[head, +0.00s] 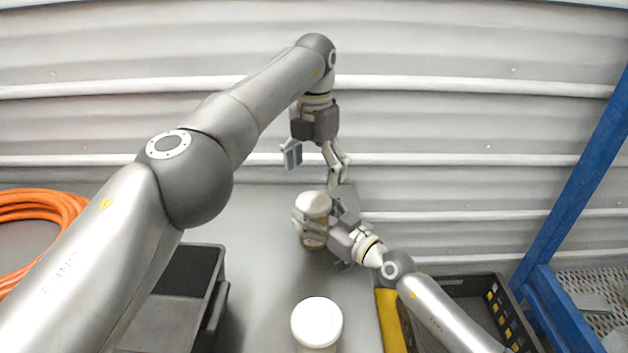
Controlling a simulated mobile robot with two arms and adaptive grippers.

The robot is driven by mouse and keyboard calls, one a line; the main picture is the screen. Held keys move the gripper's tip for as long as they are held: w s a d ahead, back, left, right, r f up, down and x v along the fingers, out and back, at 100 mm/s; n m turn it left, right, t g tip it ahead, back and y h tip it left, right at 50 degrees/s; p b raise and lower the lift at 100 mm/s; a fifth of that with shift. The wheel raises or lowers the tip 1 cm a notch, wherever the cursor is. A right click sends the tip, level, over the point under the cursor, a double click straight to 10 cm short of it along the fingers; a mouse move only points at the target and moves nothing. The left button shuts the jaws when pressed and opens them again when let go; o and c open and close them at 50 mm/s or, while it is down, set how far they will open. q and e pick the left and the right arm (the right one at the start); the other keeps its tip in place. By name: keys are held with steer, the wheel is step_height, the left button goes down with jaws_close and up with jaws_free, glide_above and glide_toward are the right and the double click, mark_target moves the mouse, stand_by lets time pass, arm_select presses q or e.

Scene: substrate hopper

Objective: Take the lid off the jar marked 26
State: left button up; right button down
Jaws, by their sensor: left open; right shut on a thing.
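A jar (313,238) with a white lid (313,204) stands upright towards the back of the grey table. My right gripper (312,222) is shut on this jar from the right side. My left gripper (313,160) is open and empty, a little above and behind the lid, fingers pointing down. A second white-lidded jar (317,323) stands at the front of the table, cut off by the bottom edge. No number can be read on either jar, so I cannot tell which is marked 26.
Dark bins (205,282) stand at the left, near a coil of orange hose (40,208). A black crate (480,290) and a yellow object (391,318) are at the right, beside a blue frame (580,170). The table (262,262) between the bins and jars is clear.

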mark_target(314, 201)
arm_select(q)
steer(key=shift+f+m, duration=0.15)
steer(key=shift+m, duration=0.65)
steer(key=shift+f, duration=3.9)
steer(key=c, duration=1)
steer(key=o, duration=1.1)
steer(key=shift+r, duration=0.1)
